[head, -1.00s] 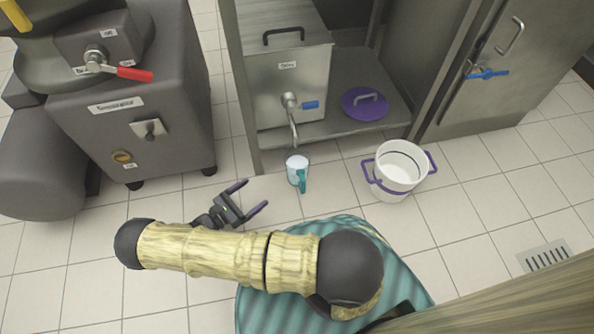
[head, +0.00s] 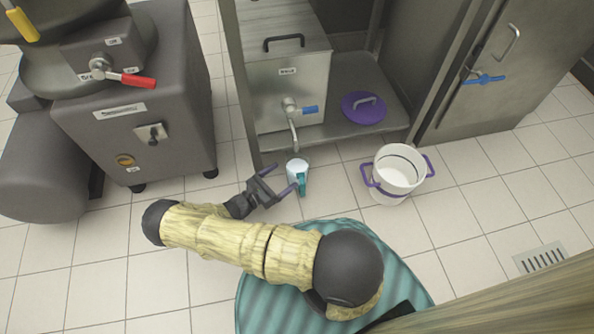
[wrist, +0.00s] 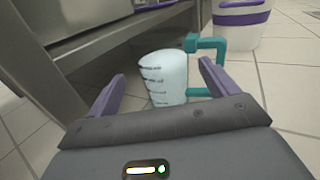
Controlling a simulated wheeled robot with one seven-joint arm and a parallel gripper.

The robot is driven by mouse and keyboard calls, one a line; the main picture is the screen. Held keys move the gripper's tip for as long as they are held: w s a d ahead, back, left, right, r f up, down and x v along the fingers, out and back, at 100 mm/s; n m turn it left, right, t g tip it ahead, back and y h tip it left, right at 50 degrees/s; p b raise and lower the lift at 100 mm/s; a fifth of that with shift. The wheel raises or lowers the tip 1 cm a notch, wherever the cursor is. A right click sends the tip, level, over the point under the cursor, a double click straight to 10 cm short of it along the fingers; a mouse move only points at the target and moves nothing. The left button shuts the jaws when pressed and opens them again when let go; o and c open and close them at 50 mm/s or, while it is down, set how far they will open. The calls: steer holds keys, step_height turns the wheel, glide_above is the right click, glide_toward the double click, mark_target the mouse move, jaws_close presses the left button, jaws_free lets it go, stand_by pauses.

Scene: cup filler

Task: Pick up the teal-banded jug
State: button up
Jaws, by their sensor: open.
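The jug (head: 296,168) is a small white, marked vessel with a teal handle. In the head view it stands upright on the tiled floor below the spout of the steel tank. My gripper (head: 278,183) is open and empty, just left of the jug and in front of it. In the wrist view the jug (wrist: 163,76) shows ahead, between the two purple fingers of my gripper (wrist: 162,85), with its teal handle to the right. The handle passes partly behind the right finger. I cannot tell whether that finger touches it.
A steel tank (head: 287,92) with a blue-handled tap stands behind the jug in a frame. A purple lid (head: 358,112) lies on the shelf. A white bucket (head: 397,184) with purple handles stands to the right. A dark machine (head: 165,95) stands at left. Floor in front is clear.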

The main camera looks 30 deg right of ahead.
mark_target(288, 174)
steer(key=shift+d, duration=0.15)
steer(key=shift+w+d+f, duration=0.1)
steer(key=shift+w+d, duration=0.1)
steer(key=shift+d, duration=1.1)
steer(key=shift+w+d, duration=0.2)
steer(key=shift+d, duration=1.1)
steer(key=c, duration=1.1)
